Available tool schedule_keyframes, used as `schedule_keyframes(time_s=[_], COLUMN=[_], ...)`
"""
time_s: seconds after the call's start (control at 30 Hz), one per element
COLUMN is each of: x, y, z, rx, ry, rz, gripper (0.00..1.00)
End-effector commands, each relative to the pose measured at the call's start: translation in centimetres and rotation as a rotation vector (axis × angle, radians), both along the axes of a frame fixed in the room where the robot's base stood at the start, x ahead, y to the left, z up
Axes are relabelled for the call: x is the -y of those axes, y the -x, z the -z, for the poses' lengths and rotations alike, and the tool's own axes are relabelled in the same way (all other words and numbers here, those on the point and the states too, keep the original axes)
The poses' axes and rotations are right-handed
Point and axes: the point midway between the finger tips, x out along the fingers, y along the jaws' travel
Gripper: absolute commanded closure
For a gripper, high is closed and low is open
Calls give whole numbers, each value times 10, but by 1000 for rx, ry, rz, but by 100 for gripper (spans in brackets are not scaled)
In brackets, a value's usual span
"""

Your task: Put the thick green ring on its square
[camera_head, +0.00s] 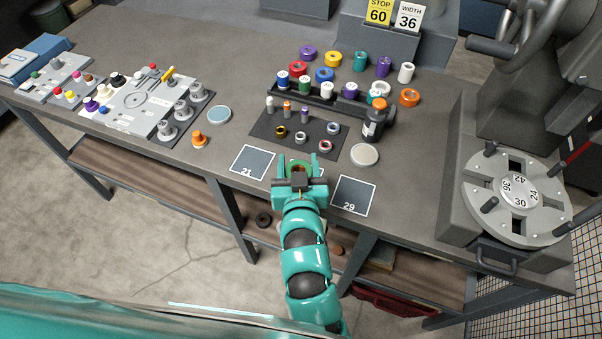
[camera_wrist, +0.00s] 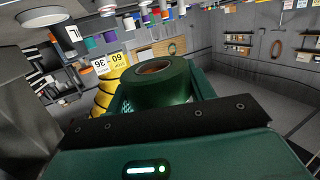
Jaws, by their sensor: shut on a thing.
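The thick green ring (camera_head: 300,166) is between the jaws of my gripper (camera_head: 298,172), above the front part of the table. In the wrist view the ring (camera_wrist: 172,90) sits between the green fingers, its round hole with a brownish inner wall facing up. My gripper is shut on it. A dark white-edged square marked 21 (camera_head: 254,160) lies to the left of the gripper, and one marked 29 (camera_head: 353,192) lies to its right.
Behind the gripper is a black mat (camera_head: 265,127) with small rings and pegs. A dark bottle (camera_head: 373,126) and a pale round disc (camera_head: 364,155) stand to its right. Several coloured rolls are farther back. A round grey fixture (camera_head: 516,195) is at the far right.

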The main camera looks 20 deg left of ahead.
Motion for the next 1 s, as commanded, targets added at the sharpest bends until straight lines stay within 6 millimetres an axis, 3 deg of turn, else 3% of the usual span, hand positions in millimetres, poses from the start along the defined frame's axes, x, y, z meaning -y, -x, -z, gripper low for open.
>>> schedule_keyframes(time_s=[0.23,0.5,0.87,1.0], x=[-5,-12,-15,-15], y=[-25,-49,-62,-64], z=[14,46,62,83], rx=[0,-1,2,-1], ry=[4,2,0,4], rz=[4,2,2,4], gripper=[77,77,77,77])
